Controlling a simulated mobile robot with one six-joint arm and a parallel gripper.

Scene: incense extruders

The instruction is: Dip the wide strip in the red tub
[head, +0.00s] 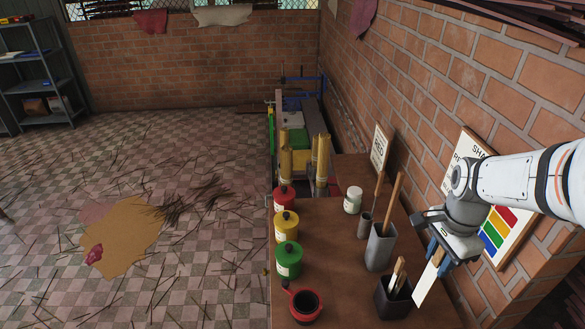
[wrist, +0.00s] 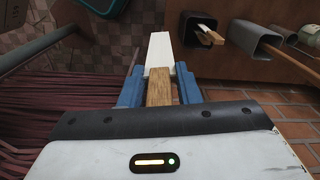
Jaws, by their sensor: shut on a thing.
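My gripper (head: 436,257) is shut on the wooden handle of a wide white strip (head: 427,284). The strip points down and left over the right edge of the table, clear of the tubs. In the wrist view the blue fingers of my gripper (wrist: 160,88) clasp the handle, and the white strip (wrist: 160,52) extends beyond them. A red tub (head: 284,199) with a dark red top stands at the back of the row on the table's left side. An open red pot (head: 305,304) with a dark inside stands at the front.
Yellow (head: 286,228) and green (head: 288,261) tubs stand between the red ones. A dark holder (head: 394,300) with wooden-handled strips and a tall grey holder (head: 380,247) stand near the strip. A white jar (head: 353,200) is farther back. The brick wall is close on the right.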

